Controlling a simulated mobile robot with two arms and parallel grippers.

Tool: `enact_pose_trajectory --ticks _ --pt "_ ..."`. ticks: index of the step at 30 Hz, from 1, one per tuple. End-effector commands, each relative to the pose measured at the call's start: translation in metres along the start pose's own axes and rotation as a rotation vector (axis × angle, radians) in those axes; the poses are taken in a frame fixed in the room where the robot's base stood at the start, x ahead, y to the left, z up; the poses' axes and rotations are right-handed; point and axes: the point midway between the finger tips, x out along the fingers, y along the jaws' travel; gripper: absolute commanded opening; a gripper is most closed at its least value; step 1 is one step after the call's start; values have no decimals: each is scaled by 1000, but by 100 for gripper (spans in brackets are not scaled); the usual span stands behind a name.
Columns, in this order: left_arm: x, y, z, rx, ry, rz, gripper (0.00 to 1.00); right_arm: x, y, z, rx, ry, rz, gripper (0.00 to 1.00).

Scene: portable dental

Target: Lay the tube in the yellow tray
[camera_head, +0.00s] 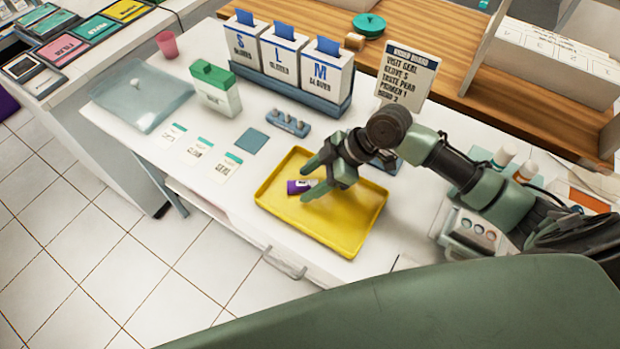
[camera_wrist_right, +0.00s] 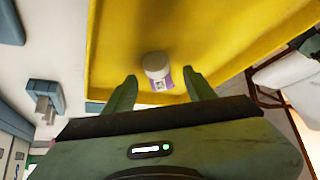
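The yellow tray (camera_head: 335,235) lies on the white counter near its front edge. The purple and white tube (camera_head: 298,187) is in the tray, toward its left side. My right gripper (camera_head: 308,184) reaches over the tray from the right, with its fingers spread around the tube's area. In the right wrist view the tube's pale round end (camera_wrist_right: 156,66) shows between the two open fingertips (camera_wrist_right: 157,82), with gaps on both sides. The yellow tray (camera_wrist_right: 215,30) fills the background there. My left gripper is not in view.
Glove boxes marked S, L and M (camera_head: 285,65) stand in a blue holder at the back. A green-lidded box (camera_head: 216,90), cards (camera_head: 198,151) and a small blue rack (camera_head: 288,124) lie left of and behind the tray. A sign (camera_head: 407,75) stands behind my right arm.

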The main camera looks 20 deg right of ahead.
Motion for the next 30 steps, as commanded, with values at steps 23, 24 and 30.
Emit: enact_pose_trajectory --ticks 23,24,30 --pt "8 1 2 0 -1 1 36 -76 0 1 0 -1 1 55" --pt "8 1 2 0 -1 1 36 -77 0 0 0 0 0 55" --pt "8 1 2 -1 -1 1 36 -78 0 0 0 0 0 55"
